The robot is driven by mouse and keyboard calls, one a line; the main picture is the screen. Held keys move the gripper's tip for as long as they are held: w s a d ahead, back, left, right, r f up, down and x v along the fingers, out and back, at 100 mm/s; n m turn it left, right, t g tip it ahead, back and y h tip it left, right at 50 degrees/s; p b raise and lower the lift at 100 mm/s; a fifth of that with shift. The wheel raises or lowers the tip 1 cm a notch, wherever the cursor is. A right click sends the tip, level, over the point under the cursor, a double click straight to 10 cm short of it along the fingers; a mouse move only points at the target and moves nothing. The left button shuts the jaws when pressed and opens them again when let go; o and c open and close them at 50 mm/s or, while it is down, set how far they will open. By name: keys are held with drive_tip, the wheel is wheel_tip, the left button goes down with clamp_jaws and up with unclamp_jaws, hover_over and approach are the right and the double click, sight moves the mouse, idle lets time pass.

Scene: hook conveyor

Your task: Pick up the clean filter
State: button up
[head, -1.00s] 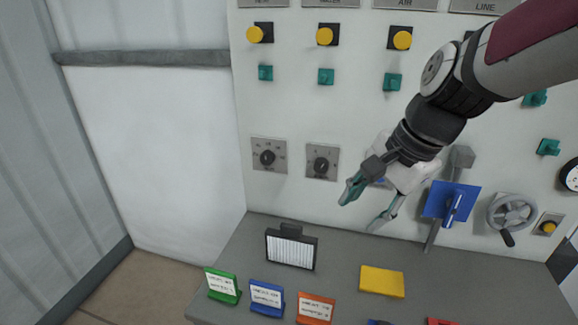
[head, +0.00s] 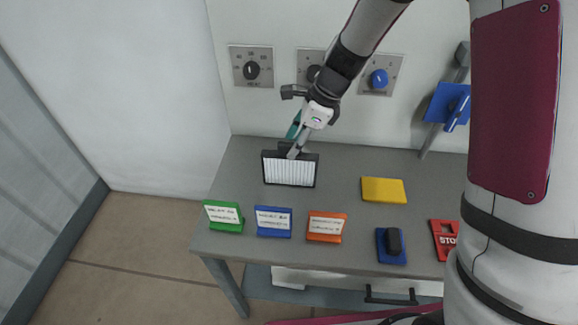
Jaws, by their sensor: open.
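The clean filter (head: 289,172), a black-framed panel with white pleats, stands upright on the grey table near its back left. A dark tab sits on its top edge. My gripper (head: 294,143) is pointed down at the top of the filter, its fingers around or just behind the tab. The jaws are open. One finger shows in front of the filter's top edge and a teal fingertip shows further back. I cannot tell whether the fingers touch the tab.
Green (head: 224,216), blue (head: 273,222) and orange (head: 326,227) label stands line the table's front left. A yellow block (head: 383,190), a blue block with a black top (head: 391,246) and a red STOP sign (head: 444,238) lie to the right. The control panel wall (head: 268,110) rises behind.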

sight(284, 160)
drive_tip(key=shift+x, duration=3.85)
drive_tip(key=shift+w, duration=0.15)
clamp_jaws()
